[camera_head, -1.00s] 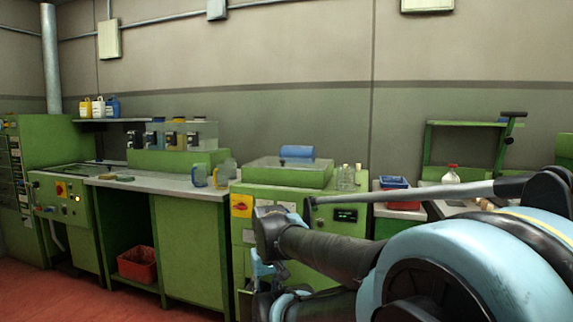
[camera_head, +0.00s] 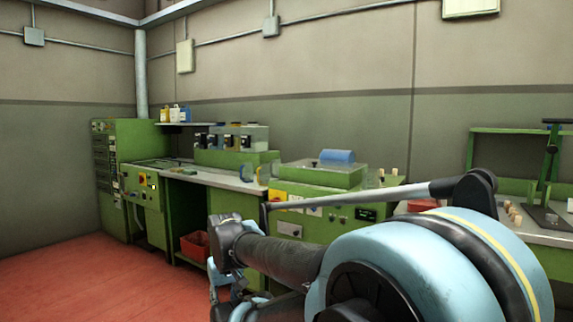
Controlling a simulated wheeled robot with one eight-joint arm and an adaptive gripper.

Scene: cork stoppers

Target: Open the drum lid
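A green machine (camera_head: 345,227) with a control panel stands against the back wall, right of centre. On its top is a low green housing (camera_head: 322,180) with a flat greyish cover (camera_head: 318,167) that looks closed. A blue cylinder (camera_head: 337,156) sits at the back of this cover. I cannot tell for sure which of these parts is the drum lid. My arm crosses the lower right of the picture, in front of the machine, and hides part of its front. No gripper fingers can be made out; my arm's far end runs down towards the lower edge.
A grey counter (camera_head: 215,181) runs left of the machine, with a red bin (camera_head: 195,246) below it. A tall green cabinet (camera_head: 120,170) stands in the left corner. At right is a bench with a green frame (camera_head: 470,150). Red floor (camera_head: 75,270) at left is clear.

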